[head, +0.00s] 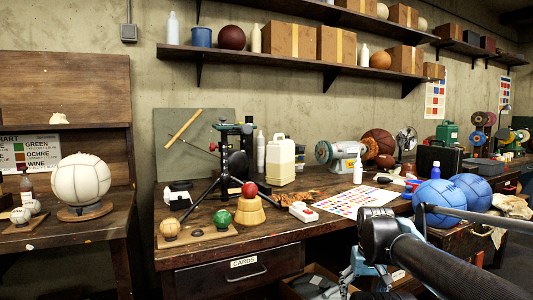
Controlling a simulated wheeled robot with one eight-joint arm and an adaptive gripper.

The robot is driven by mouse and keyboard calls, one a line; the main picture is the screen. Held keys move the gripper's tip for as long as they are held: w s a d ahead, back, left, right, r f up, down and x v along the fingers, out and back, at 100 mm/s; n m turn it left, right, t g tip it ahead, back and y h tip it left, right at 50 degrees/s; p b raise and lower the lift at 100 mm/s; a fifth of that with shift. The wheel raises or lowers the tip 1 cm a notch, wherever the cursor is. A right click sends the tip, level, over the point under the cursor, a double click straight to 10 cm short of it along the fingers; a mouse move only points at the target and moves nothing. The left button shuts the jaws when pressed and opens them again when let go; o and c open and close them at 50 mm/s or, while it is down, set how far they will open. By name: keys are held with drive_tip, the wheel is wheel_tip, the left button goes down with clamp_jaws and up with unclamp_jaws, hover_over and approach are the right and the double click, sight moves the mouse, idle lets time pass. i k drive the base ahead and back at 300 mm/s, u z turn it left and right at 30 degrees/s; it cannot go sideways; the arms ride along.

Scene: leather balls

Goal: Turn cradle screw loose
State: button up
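A black stand (228,165) on splayed legs stands on the middle workbench. It carries small knobs, among them a small red one (213,147) on its left side. A red ball (249,190) shows at its lower right, above a wooden block (250,211). I cannot tell which part is the cradle screw; it is too small to make out. My dark arm comes in at the lower right, in front of the bench. No gripper fingers can be made out, and the stand is well apart from my arm.
Blue balls (436,198) sit to the right, close behind my arm. A cream jug (281,163), a bench grinder (341,155) and a white bottle (358,169) stand on the bench. A green ball (222,219) lies at the front left. A white ball (80,180) rests on the left bench.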

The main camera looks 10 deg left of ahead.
sight(245, 129)
drive_tip(key=z, duration=0.5)
drive_tip(key=k, duration=2.05)
drive_tip(key=u, duration=0.45)
drive_tip(key=i, duration=1)
drive_tip(key=z, duration=0.05)
